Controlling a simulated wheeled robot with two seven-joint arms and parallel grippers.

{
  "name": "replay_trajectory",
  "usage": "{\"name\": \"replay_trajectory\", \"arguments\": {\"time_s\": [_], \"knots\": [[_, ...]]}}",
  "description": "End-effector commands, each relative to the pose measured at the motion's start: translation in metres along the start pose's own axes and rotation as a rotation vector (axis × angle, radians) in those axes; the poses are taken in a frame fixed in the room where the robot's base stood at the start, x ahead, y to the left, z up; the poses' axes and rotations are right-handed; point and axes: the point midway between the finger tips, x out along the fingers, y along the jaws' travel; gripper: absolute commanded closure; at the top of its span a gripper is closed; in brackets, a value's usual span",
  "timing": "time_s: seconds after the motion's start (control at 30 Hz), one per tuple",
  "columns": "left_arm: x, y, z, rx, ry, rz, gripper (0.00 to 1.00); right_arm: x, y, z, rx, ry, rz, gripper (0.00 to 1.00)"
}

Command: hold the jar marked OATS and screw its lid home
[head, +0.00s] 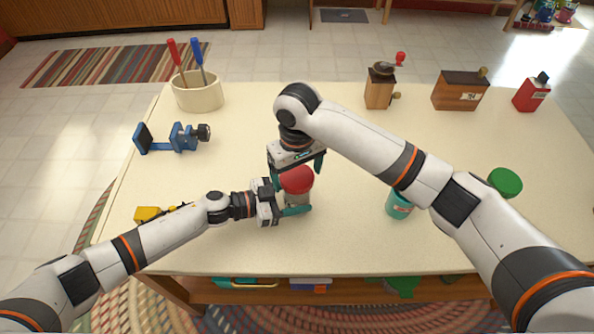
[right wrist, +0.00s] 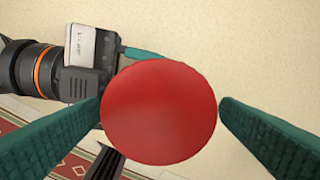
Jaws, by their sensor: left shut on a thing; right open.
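A jar (head: 297,198) with a red lid (head: 297,180) stands near the middle of the table; its marking is not readable here. My left gripper (head: 288,203) is shut on the jar's body from the left. My right gripper (head: 299,167) is open just above, pointing down, with its fingers on either side of the lid. In the right wrist view the round red lid (right wrist: 158,112) lies between the two teal fingers, close to the left one and with a small gap at the right one. The lid hides the jar below it, so I cannot tell how tightly it sits.
A teal jar (head: 399,205) and a green lid (head: 505,182) are to the right, near my right arm. A crock (head: 197,94) with screwdrivers, a blue clamp-like tool (head: 172,138) and a yellow tool (head: 148,214) are left. A grinder (head: 379,88), wooden box (head: 459,91) and red can (head: 530,94) stand behind.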

Motion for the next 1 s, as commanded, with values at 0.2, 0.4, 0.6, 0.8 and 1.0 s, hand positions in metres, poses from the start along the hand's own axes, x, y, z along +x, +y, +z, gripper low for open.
{"name": "replay_trajectory", "arguments": {"time_s": [0.2, 0.4, 0.6, 0.8, 1.0], "knots": [[0.0001, -0.0002, -0.0001, 0.000, 0.000, 0.000, 0.63, 0.0002, 0.0003, -0.0001, 0.001, 0.001, 0.001, 0.29], [0.0001, -0.0002, 0.0000, 0.000, 0.000, 0.000, 0.63, 0.0002, 0.0003, -0.0001, 0.002, 0.001, 0.001, 0.49], [0.0001, -0.0001, 0.0000, 0.000, 0.000, 0.000, 0.63, 0.0008, 0.0019, -0.0005, 0.197, 0.002, 0.006, 0.49], [0.0000, -0.0001, 0.0000, 0.000, 0.000, 0.000, 0.63, 0.0007, 0.0021, -0.0005, 0.572, 0.003, 0.006, 0.49], [0.0000, 0.0000, 0.0000, 0.000, 0.000, 0.000, 0.63, 0.0005, 0.0024, -0.0004, 0.941, 0.004, 0.006, 0.49]]}}
